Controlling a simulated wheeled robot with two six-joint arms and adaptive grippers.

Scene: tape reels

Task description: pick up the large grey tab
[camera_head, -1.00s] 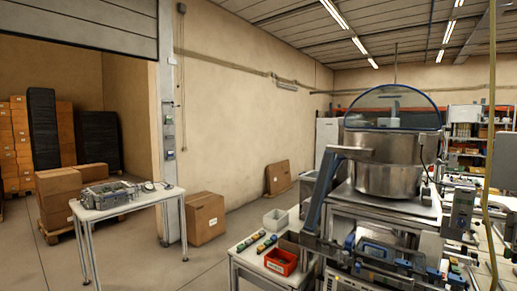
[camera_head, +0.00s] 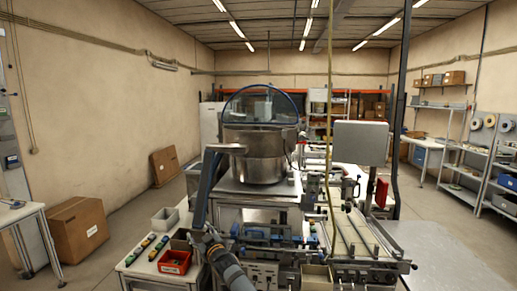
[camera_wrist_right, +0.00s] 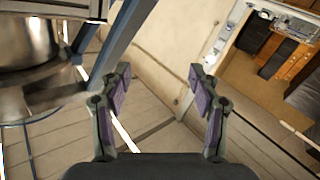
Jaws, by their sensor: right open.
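I cannot make out a large grey tab in either view. My right gripper (camera_head: 211,240) shows small and dark at the lower middle of the head view, at the end of my arm, in front of the machine. In the right wrist view, the right gripper (camera_wrist_right: 160,88) has its two fingers wide apart with nothing between them. Beyond the fingers I see floor and wall. My left gripper is in neither view.
A steel bowl feeder (camera_head: 258,158) stands behind the right gripper. A red bin (camera_head: 175,262) and a light grey bin (camera_head: 165,219) sit on the table to its left. A rail assembly (camera_head: 350,240) is to the right. A cardboard box (camera_head: 78,230) stands on the floor.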

